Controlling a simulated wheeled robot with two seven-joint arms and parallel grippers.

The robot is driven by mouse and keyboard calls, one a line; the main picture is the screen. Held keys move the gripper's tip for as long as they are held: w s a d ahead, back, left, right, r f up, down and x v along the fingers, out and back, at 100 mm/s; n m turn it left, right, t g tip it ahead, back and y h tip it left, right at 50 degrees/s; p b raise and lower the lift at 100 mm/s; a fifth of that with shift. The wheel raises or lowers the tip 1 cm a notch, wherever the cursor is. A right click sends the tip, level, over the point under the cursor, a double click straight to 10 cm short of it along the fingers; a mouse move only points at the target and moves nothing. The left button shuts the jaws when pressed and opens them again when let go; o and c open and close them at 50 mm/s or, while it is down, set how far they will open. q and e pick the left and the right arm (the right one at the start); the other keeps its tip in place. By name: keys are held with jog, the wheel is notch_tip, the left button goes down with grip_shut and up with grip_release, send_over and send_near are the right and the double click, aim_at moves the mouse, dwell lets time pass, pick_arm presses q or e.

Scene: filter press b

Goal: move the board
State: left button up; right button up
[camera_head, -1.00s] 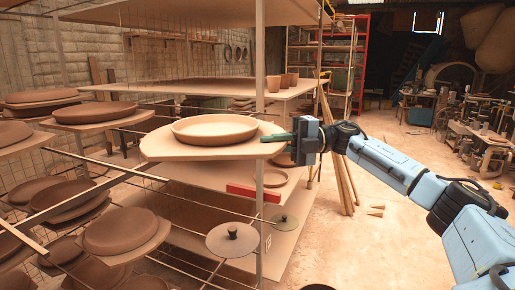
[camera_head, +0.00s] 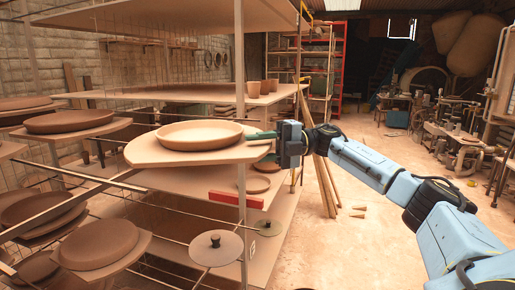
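The board (camera_head: 140,152) is a pale, flat plank with a rounded left end, seen in the middle left of the head view. A round clay dish (camera_head: 200,135) with a raised rim lies on it. The board passes in front of the thin rack post and looks about level. My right gripper (camera_head: 264,144) is at the board's right end, with one greenish finger over its top and the other finger low at the edge. It appears shut on the board, though the lower finger is partly hidden. My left gripper is not in view.
Boards with clay dishes (camera_head: 68,121) stick out of racks at left. Rack shelves (camera_head: 200,91) with small cups (camera_head: 253,89) are behind. A red block (camera_head: 236,199) and a round disc (camera_head: 216,248) are below the board.

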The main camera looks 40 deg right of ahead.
jog(key=v, duration=1.3)
jog(key=shift+d, duration=0.15)
jog(key=shift+s, duration=0.1)
